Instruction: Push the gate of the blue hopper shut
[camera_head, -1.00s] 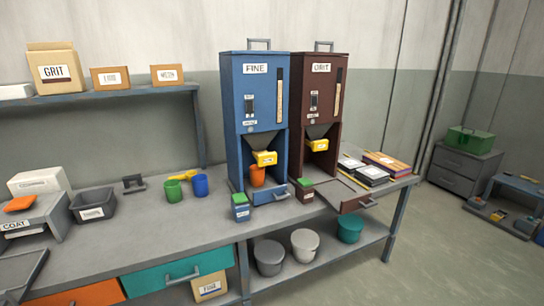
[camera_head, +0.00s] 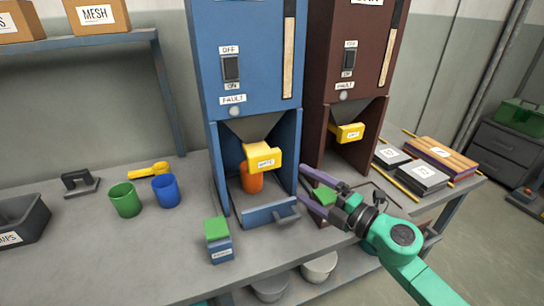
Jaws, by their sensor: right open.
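The blue hopper (camera_head: 236,65) stands on the bench, a little left of the picture's middle. Its yellow gate (camera_head: 262,157) juts forward under the grey funnel (camera_head: 250,127). An orange cup (camera_head: 250,181) stands below the gate inside the hopper's bay, partly covered by it. My right gripper (camera_head: 303,182) is open, its two purple fingers pointing left. The fingertips are at the right side of the blue hopper's bay, lower than the gate and to its right, apart from it. My left gripper is not in view.
A brown hopper (camera_head: 336,60) with its own yellow gate (camera_head: 349,132) stands close on the right. A blue tray (camera_head: 258,215) with a handle sticks out below the bay. A green-topped blue box (camera_head: 219,244) stands in front. Green (camera_head: 125,200) and blue (camera_head: 166,191) cups stand left.

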